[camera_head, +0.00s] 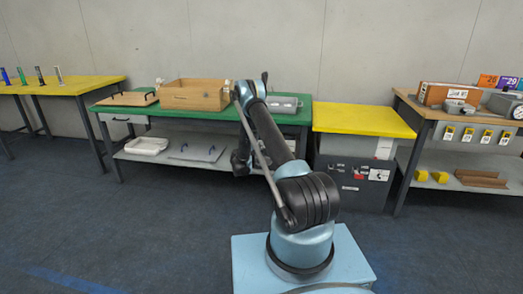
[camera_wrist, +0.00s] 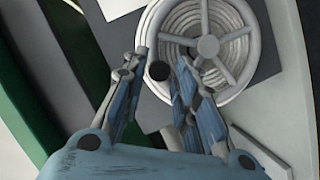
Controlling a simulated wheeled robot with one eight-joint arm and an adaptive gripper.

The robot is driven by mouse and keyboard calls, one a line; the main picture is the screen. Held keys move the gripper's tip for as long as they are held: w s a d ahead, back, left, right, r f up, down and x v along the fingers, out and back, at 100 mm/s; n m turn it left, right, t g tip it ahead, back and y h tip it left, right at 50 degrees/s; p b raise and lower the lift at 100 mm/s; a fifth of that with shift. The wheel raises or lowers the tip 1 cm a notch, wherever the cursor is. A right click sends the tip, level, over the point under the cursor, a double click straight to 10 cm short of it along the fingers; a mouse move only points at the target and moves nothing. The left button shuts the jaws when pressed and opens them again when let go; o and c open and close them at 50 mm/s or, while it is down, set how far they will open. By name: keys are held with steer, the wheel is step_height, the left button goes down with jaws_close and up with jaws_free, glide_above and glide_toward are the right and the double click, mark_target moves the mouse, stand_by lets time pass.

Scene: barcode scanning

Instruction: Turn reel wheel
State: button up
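The reel wheel (camera_wrist: 208,46) is a light grey spoked wheel over a coiled pale hose or cord, at the upper middle of the wrist view. A dark round knob (camera_wrist: 158,71) shows at its lower left. My gripper (camera_wrist: 161,58) is open, with one finger on each side of the knob; visible gaps remain on both sides. Whether the fingers reach down to the knob's depth I cannot tell. In the head view my arm covers the area, and I cannot make out the reel or the fingertips clearly.
A green table (camera_head: 215,122) carries a wooden box (camera_head: 190,96) and a grey tray-like item (camera_head: 285,103). A yellow-topped table (camera_head: 360,121) stands to its right, then a wooden bench with boxes (camera_head: 447,94). The floor in front is clear.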

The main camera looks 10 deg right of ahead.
steer(key=shift+x, duration=0.8)
jaws_close()
steer(key=shift+a, duration=0.1)
